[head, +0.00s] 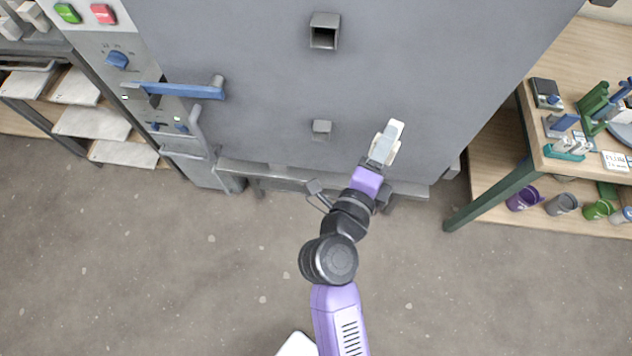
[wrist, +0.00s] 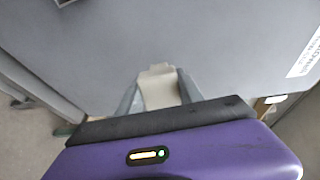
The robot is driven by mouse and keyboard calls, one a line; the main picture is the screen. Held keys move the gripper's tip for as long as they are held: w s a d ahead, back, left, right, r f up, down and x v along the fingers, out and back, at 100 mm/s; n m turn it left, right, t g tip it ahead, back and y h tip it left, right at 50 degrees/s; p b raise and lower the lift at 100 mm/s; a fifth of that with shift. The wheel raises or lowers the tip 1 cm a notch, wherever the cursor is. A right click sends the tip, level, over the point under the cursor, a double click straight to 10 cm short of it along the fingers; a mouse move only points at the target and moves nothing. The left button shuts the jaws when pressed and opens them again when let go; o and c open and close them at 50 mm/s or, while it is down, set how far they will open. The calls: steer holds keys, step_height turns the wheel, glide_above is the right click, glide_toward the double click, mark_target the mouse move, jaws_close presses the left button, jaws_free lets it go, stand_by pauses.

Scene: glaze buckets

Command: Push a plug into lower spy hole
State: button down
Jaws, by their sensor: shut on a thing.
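The large grey kiln front (head: 250,110) carries two small protruding square spy holes. The upper spy hole (head: 323,30) shows a dark opening. The lower spy hole (head: 321,130) is a smaller grey box below it; whether its mouth is open is too small to tell. My gripper (head: 388,145) is to the right of the lower spy hole, apart from it, in front of the kiln. In the wrist view it is shut on a cream plug (wrist: 158,88), held between its two grey fingers. The plug's far end points toward the grey kiln face.
A blue-handled lever (head: 185,91) and control panel (head: 118,62) are at the left, beside a rack of pale slabs (head: 92,122). A wooden bench (head: 560,85) with tools stands at the right, with several buckets (head: 562,204) below. The floor in front is clear.

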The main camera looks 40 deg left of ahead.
steer(key=s+a+f+n+g+y, duration=0.1)
steer(key=s+a+f+n+y, duration=0.15)
steer(key=s+f, duration=0.35)
steer(key=s+a+f+n+y, duration=0.1)
steer(key=s+a+f+y, duration=0.25)
steer(key=s, duration=0.45)
steer(key=b+x, duration=0.1)
steer(key=x, duration=0.6)
steer(key=shift+a+r, duration=0.2)
steer(key=shift+a, duration=0.15)
steer(key=shift+w+a, duration=0.1)
steer(key=shift+a, duration=0.15)
steer(key=shift+w+a, duration=0.2)
steer(key=shift+w, duration=0.15)
steer(key=shift+w+a+n, duration=0.25)
steer(key=shift+w+a, duration=0.05)
steer(key=shift+w, duration=0.15)
steer(key=shift+w+a, duration=0.1)
steer(key=shift+w, duration=0.1)
steer(key=shift+x, duration=0.8)
steer(key=shift+w+a, duration=0.1)
steer(key=shift+w, duration=0.1)
